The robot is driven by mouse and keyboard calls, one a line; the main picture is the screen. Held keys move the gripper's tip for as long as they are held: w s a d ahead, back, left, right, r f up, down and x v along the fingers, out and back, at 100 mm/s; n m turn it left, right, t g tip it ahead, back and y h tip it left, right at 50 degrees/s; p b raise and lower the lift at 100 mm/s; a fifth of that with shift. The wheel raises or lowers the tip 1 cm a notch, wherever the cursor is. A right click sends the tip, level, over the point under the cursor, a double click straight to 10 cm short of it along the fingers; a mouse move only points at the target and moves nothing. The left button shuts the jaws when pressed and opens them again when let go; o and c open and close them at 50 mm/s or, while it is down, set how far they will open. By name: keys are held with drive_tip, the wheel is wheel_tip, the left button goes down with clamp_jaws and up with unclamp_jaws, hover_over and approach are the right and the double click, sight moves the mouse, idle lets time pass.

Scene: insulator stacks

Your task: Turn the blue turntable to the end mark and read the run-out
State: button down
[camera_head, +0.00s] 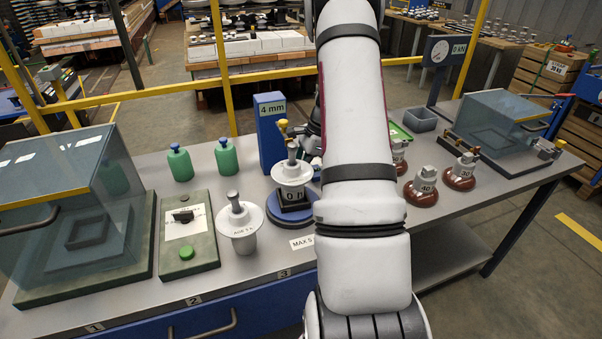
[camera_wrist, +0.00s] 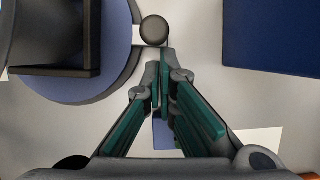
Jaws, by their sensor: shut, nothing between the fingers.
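The blue turntable (camera_head: 291,219) stands on the grey bench, partly covered by my arm. It carries a black square holder (camera_head: 291,200) with a white insulator (camera_head: 291,172) upright on it. In the wrist view the turntable (camera_wrist: 118,62) fills the upper left, with the holder (camera_wrist: 78,68) on it. A round dark knob (camera_wrist: 154,30) sits at its right rim, beside a white patch. My gripper (camera_wrist: 164,74) is shut and empty just below the knob in the picture; I cannot tell whether it touches. The end mark and any run-out reading are not legible.
A blue block marked 4 mm (camera_head: 270,130) stands behind the turntable; a white insulator (camera_head: 240,222) stands to its left. A MAX card (camera_head: 301,243) lies in front. Brown-based weights (camera_head: 420,187) stand right of my arm. Clear-sided cases (camera_head: 70,200) stand at both bench ends.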

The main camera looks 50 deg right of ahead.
idle(0.6)
drive_tip(key=v, duration=1.2)
